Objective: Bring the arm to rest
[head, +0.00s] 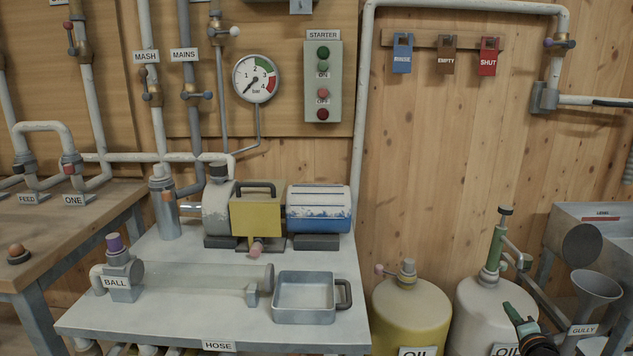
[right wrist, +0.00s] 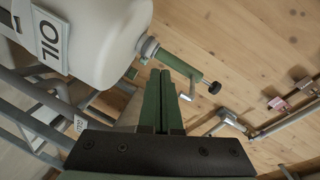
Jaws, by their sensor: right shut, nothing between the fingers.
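My right gripper (head: 512,312) is at the lower right of the head view, in front of the white oil can (head: 478,312) with the green pump. Its green fingers are together and hold nothing. In the right wrist view the shut fingers (right wrist: 162,100) point toward the wooden wall. There the white oil can (right wrist: 100,40) is at upper left and its green pump (right wrist: 180,64) lies just beyond the fingertips. I cannot tell whether the fingers touch anything. My left gripper does not show.
The bench (head: 180,325) carries a yellow-and-blue pump set (head: 258,215), a clear tube (head: 200,280) and a metal tray (head: 304,300). A yellow oil can (head: 411,320) stands left of the white one. A grey funnel (head: 596,285) and a metal trough (head: 600,220) are at right.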

